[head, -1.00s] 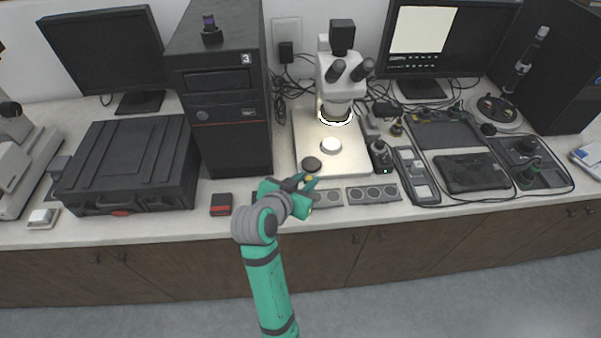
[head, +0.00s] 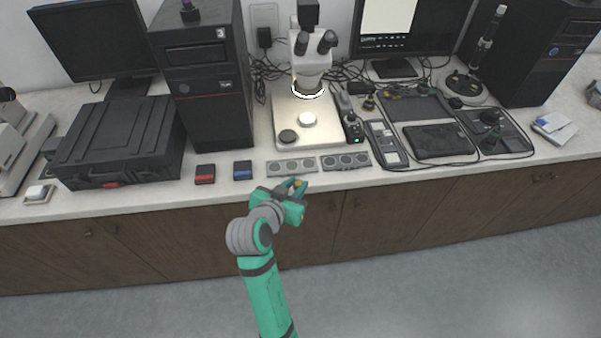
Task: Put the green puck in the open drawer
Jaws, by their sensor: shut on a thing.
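My gripper (head: 296,187), teal with dark parts, is over the front edge of the bench, in front of the grey holders. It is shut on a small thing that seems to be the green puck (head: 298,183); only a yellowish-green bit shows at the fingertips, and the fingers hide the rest. I see no open drawer. The brown cabinet fronts (head: 400,205) below the bench look closed.
Grey holders with round wells (head: 291,166) lie at the bench's front edge, beside a blue-black box (head: 242,170) and a red-black box (head: 205,174). A dark puck (head: 288,136) lies on the microscope's plate (head: 322,138). The floor (head: 450,290) in front is clear.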

